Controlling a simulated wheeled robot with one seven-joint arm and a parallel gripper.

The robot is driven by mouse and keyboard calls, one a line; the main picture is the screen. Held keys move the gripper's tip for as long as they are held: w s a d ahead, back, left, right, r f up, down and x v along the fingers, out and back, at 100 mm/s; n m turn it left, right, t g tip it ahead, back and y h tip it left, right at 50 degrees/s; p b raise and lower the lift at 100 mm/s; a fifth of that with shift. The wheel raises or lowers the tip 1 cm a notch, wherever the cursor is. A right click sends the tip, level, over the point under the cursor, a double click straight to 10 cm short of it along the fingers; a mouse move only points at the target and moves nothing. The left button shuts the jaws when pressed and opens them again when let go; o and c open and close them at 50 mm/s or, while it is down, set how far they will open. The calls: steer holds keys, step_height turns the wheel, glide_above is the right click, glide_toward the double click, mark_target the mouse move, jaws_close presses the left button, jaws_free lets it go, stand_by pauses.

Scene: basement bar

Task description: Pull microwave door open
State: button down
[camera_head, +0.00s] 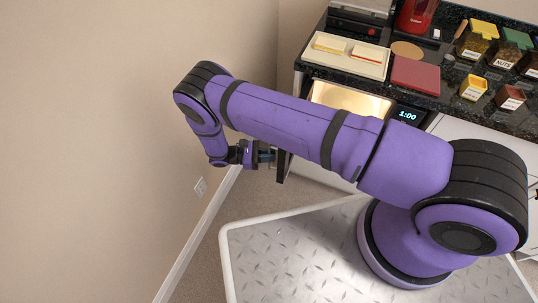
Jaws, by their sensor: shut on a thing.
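The microwave (350,98) is built in below the dark counter, with its lit, pale interior showing and a display (408,115) reading 1:00 at its right. My purple arm crosses in front and hides part of it. A dark, narrow piece, apparently the free end of the microwave door (283,168), shows below my arm, out in front of the microwave. The door stands open; its hinge side is hidden. My gripper (267,156) is at the left of this dark end and shut on it; the exact contact is small and partly hidden.
A strip of carpet (260,195) is free below my gripper.

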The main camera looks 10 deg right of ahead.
steer(key=c, duration=1.2)
jaws_free()
steer(key=v, duration=1)
steer(key=shift+a, duration=0.35)
